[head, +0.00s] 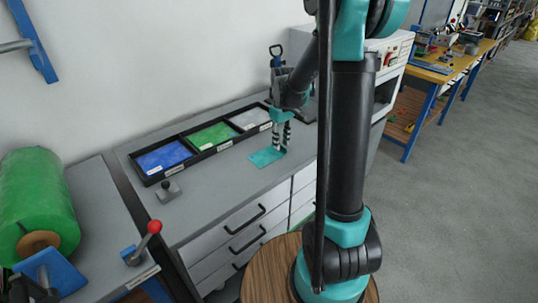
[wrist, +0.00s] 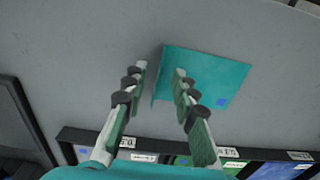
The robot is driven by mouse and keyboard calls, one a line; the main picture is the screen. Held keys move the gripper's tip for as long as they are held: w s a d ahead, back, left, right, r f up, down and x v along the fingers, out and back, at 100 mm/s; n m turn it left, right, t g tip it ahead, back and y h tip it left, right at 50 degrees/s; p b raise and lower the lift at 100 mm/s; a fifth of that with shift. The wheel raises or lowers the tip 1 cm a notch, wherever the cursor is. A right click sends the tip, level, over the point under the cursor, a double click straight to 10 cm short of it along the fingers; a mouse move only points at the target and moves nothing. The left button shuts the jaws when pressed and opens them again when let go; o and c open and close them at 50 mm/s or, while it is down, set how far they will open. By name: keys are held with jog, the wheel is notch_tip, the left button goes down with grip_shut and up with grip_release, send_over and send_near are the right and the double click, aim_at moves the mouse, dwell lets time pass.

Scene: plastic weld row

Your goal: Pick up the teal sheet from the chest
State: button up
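In the wrist view the teal sheet (wrist: 215,78) shows right of centre, with a small blue mark near one corner. My gripper (head: 283,150) points down at the sheet's right end in the head view. In the wrist view my gripper (wrist: 159,69) is open, with a clear gap between its fingers. One finger overlaps the sheet and the other is just outside its edge. I cannot tell whether the fingertips touch the surface.
A black rack (head: 199,149) with blue, green and grey compartments runs behind the sheet. A small grey knobbed block (head: 168,191) stands on the chest at left. A green roll (head: 38,203) and a red-knobbed lever (head: 148,237) are further left. The chest top around the sheet is clear.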

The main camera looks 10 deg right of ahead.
jog(key=shift+f, duration=0.6)
grip_shut()
jog(key=shift+r, duration=0.1)
